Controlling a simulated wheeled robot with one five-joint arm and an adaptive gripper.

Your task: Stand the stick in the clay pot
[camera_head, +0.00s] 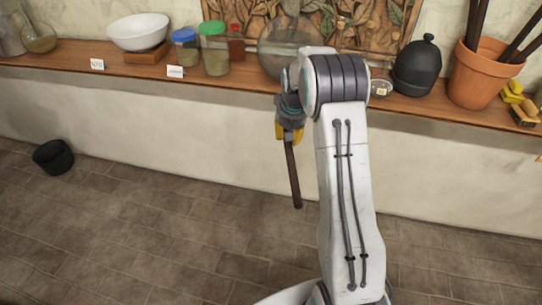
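The dark brown stick (293,178) hangs almost upright below my gripper (290,133), with its lower end tilted slightly right. My gripper points down and its yellow fingers are shut around the stick's upper part. The stick is in front of the wall below the shelf, clear of the floor. The clay pot (480,77) is an orange terracotta pot on the right part of the shelf. Several dark sticks stand in it, leaning to different sides. My gripper is well to the left of the pot and lower than its rim.
The wooden shelf (118,67) carries a white bowl (138,31), lidded jars (214,50), a black vessel (417,66) left of the pot and yellow items (519,104) right of it. A black bucket (53,156) stands on the floor at left.

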